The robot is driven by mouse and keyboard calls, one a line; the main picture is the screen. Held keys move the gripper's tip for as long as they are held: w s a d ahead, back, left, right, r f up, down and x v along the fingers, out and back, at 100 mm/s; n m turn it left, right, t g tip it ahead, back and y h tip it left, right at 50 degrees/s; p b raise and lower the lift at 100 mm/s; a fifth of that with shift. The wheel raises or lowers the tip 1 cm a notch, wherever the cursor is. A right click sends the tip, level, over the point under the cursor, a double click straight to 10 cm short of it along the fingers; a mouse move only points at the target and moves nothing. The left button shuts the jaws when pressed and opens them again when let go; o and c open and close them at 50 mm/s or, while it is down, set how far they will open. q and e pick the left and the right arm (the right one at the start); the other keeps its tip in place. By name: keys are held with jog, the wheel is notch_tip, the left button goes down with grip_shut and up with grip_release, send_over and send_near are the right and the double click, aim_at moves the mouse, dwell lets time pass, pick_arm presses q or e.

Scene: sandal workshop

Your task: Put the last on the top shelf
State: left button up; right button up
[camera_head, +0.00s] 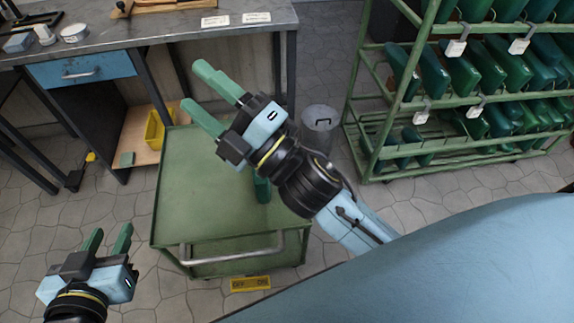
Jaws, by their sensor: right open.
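A dark green last (262,188) stands on the green cart (190,185), and its upper part is hidden behind my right arm. The green rack (352,105) at the right has several shelves of green lasts. Its top shelf (440,28) is partly cut off by the picture edge. My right gripper (194,85) is open and empty, high over the cart's far left part, with its fingers pointing to the upper left. My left gripper (112,229) is open and empty at the lower left, beside the cart.
A grey workbench (150,35) with a blue drawer (80,70) stands at the upper left. A yellow bin (155,130) sits on its lower shelf. A grey bucket (320,122) stands between cart and rack. The cart has a handle (230,250) at its front. Stone floor is clear before the rack.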

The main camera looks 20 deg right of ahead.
jog(key=s+d+f+m+g+h, duration=0.3)
jog(key=d+f+m+h, duration=0.2)
jog(key=f+m, duration=0.3)
jog(key=s+d+f+m+g+h, duration=0.3)
jog(key=d+f+m, duration=0.3)
jog(key=m, duration=0.6)
notch_tip(320, 180, down, 2)
jog(key=shift+f+h, duration=0.1)
jog(key=shift+h, duration=0.8)
